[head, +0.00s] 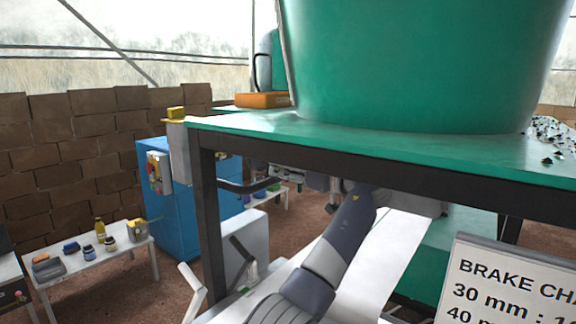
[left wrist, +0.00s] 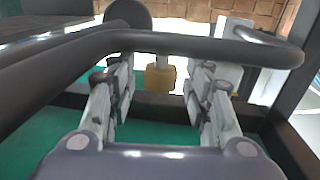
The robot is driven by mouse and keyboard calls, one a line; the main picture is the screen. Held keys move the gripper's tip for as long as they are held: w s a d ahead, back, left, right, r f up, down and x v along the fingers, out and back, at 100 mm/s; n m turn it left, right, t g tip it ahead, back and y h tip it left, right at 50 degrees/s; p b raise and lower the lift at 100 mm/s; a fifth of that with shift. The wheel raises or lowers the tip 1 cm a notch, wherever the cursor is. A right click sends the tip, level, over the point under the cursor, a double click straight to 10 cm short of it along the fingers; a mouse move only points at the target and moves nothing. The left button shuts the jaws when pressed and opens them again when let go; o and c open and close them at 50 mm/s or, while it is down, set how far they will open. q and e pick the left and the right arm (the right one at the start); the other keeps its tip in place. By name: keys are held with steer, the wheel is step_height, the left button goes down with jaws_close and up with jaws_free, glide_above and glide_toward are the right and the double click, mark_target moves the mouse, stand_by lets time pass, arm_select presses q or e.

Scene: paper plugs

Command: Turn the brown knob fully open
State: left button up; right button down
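My left gripper (head: 288,173) is below the edge of the green-topped table in the head view, partly hidden by the table frame. In the left wrist view its two fingers (left wrist: 162,88) are spread apart with nothing held. A mustard-brown block on a pale stem (left wrist: 160,78) shows between the fingers, apparently beyond them; it may be the brown knob, but I cannot tell for sure. A dark bent bar (left wrist: 200,46) crosses in front of the fingers. It also shows beside the table leg in the head view (head: 245,186). My right gripper is not in view.
A low white table (head: 85,262) with bottles and tins is at left. A brake chart sign (head: 510,285) is at lower right.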

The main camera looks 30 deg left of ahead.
arm_select(q)
steer(key=s+d, duration=0.2)
steer(key=d, duration=0.9)
steer(key=shift+s+d, duration=0.15)
steer(key=shift+d, duration=0.25)
